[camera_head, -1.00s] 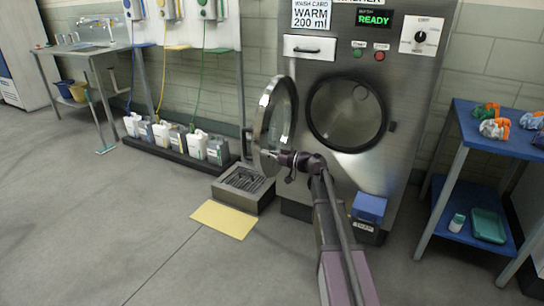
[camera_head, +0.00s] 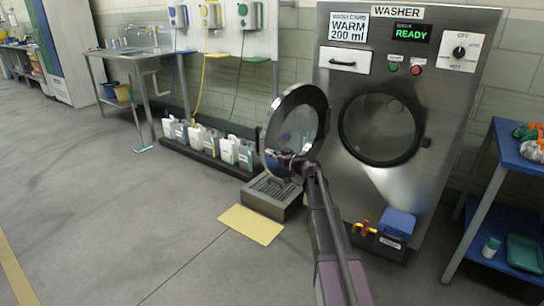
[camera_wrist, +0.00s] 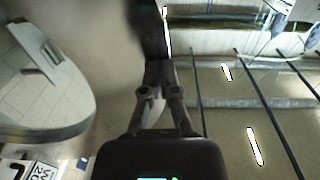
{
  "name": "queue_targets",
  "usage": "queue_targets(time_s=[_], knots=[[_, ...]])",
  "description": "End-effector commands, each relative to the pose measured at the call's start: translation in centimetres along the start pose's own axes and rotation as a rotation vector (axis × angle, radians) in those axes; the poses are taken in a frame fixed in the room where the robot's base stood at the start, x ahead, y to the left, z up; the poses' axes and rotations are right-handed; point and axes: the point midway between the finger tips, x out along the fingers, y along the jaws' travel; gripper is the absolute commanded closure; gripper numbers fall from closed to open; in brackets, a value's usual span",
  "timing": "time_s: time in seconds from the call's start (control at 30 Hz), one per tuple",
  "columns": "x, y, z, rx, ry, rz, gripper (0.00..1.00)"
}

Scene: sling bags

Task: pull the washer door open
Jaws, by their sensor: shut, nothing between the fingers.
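The washer (camera_head: 450,110) is a steel machine with a READY display and a dark round opening (camera_head: 380,128). Its round door (camera_head: 318,102), a metal ring with glass, stands swung out to the left of the opening, well away from it. My gripper (camera_head: 284,160) is at the lower part of the door in the head view; the arm partly covers the door's lower edge, and contact cannot be told. In the wrist view the fingers (camera_wrist: 160,68) are together with nothing between them, beside a dark upright bar. A pale round shape fills the left of that view.
A metal floor drain box (camera_head: 268,205) and a yellow mat (camera_head: 251,224) lie below the door. Several jugs (camera_head: 229,150) stand left on a low rack. A blue-lidded box (camera_head: 397,224) is at the washer's foot, a blue shelf (camera_head: 484,215) at right. The left floor is clear.

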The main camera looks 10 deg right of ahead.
Motion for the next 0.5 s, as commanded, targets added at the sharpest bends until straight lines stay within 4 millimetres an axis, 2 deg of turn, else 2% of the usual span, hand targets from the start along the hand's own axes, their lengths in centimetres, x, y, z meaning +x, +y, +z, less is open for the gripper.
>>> queue_targets(time_s=[0.5], knots=[[-1.2,1.1,0.0,0.0,0.0,0.015,1.0]])
